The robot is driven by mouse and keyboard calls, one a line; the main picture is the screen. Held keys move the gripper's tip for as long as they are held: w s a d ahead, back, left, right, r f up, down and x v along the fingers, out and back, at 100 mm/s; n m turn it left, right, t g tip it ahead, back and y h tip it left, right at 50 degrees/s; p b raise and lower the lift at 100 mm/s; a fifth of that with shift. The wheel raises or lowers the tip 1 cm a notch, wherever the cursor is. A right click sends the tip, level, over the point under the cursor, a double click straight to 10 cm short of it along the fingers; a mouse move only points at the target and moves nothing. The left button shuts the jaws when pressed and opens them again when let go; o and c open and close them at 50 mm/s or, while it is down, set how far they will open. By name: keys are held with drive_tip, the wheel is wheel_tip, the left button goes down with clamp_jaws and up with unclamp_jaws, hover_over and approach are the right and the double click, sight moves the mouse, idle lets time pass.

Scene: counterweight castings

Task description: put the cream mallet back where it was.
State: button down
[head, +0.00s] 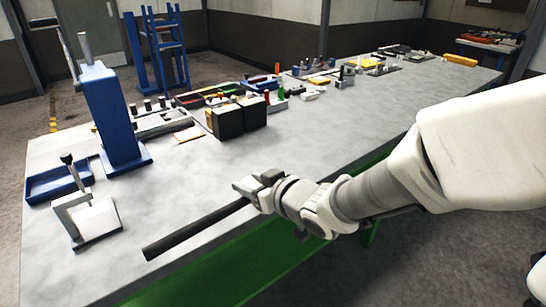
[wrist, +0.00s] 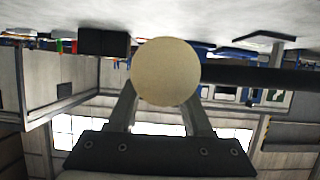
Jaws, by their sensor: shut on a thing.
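The cream mallet shows in the wrist view as a round cream head (wrist: 166,72) between the two fingers, with a dark handle running to the right. In the head view its black handle (head: 195,229) reaches from my gripper (head: 257,185) down to the lower left, over the front edge of the workbench (head: 300,145). My gripper is shut on the mallet's head. In the head view the fingers mostly hide the head. I cannot tell exactly how high the mallet is above the bench.
A blue press (head: 113,115), a blue tray (head: 58,182) and a small grey-white clamp-like press (head: 86,213) stand at the left. Black boxes (head: 238,117) and several tools and small parts line the back. The middle of the bench is bare.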

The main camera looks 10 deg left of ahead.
drive_tip(key=shift+s+d+r, duration=0.1)
drive_tip(key=w+d+f+m+t+h, duration=0.1)
drive_tip(key=w+d+f+m+h, duration=0.2)
drive_tip(key=d, duration=0.7)
drive_tip(key=w+d+f+m+t+h, duration=0.2)
drive_tip(key=w+d+f+m+h, duration=0.1)
drive_tip(key=d+f, duration=0.5)
drive_tip(key=w+d+f+m+t+h, duration=0.1)
drive_tip(key=w+d+f+m+h, duration=0.2)
drive_tip(key=d, duration=0.8)
wheel_tip(320, 180, down, 3)
drive_tip(key=shift+w+d+r+m+t+h, duration=0.15)
drive_tip(key=shift+w+d+m+t+h, duration=0.2)
drive_tip(key=shift+h, duration=0.25)
drive_tip(key=shift+w+d, duration=0.1)
drive_tip(key=shift+w, duration=0.1)
